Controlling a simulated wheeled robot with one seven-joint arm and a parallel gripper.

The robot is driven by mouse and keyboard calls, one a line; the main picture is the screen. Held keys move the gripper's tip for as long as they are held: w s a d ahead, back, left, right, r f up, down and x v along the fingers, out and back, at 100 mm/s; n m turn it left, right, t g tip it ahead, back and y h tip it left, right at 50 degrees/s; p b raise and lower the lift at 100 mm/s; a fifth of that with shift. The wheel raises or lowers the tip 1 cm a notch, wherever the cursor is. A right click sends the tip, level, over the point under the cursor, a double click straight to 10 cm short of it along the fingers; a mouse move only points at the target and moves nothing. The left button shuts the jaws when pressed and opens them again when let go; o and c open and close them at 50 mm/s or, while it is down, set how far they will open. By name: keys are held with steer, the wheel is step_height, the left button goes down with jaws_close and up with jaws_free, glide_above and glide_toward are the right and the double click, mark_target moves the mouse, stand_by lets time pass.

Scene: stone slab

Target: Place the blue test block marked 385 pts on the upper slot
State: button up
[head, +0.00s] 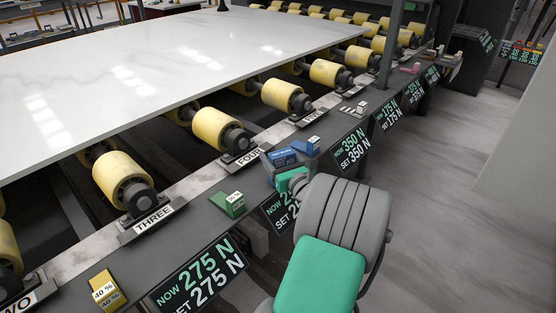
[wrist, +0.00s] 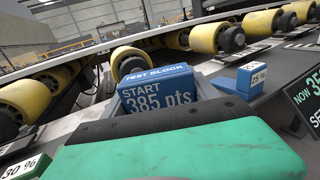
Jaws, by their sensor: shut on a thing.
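The blue test block (head: 284,157) is at the end of my gripper (head: 285,172), above the grey ledge near the FOUR label. In the wrist view the test block (wrist: 157,90) faces me, reading "TEST BLOCK START 385 pts". It looks slightly tilted in that picture. My gripper is shut on it; the fingertips are mostly hidden behind my green-and-black gripper body. I cannot tell whether the block touches the ledge. I cannot pick out an upper slot in either view.
A smaller blue block marked 25 % (wrist: 251,78) stands just right of the test block. A green block (head: 230,204) and a yellow block (head: 106,291) stand on the ledge to the left. Yellow rollers (head: 285,96) and the white slab (head: 150,75) lie behind. Force displays (head: 198,275) hang in front.

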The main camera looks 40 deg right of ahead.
steer(key=o, duration=1.9)
steer(key=shift+o, duration=0.2)
